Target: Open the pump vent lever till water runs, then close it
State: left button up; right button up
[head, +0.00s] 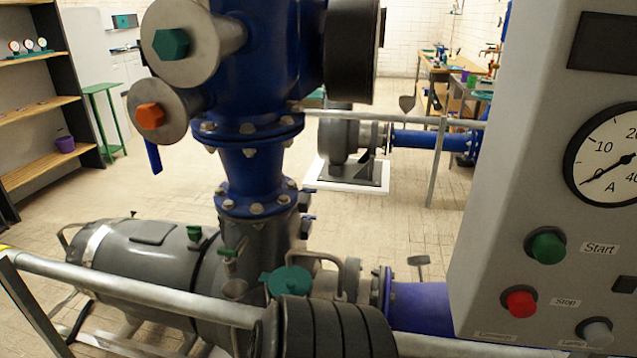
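The grey pump (150,265) lies behind the railing at the lower left, joined to a blue vertical pipe (250,165). A small green lever (228,253) sits on the pump's casing, roughly level, above a small grey cup (234,289). It looks like the vent lever, but I cannot read a label. A larger teal handle (287,280) is to its right, and a blue lever (153,157) hangs down higher up. I see no water running. Neither gripper shows in the head view.
A metal railing (150,292) crosses in front of the pump. A grey control panel (540,150) with gauge, green Start button (547,247) and red Stop button (519,304) fills the right. A black ribbed shape (325,330) stands at the bottom middle. Shelves (45,110) stand at left.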

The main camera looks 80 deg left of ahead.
aim_at(228, 253)
jog(key=u, duration=3.35)
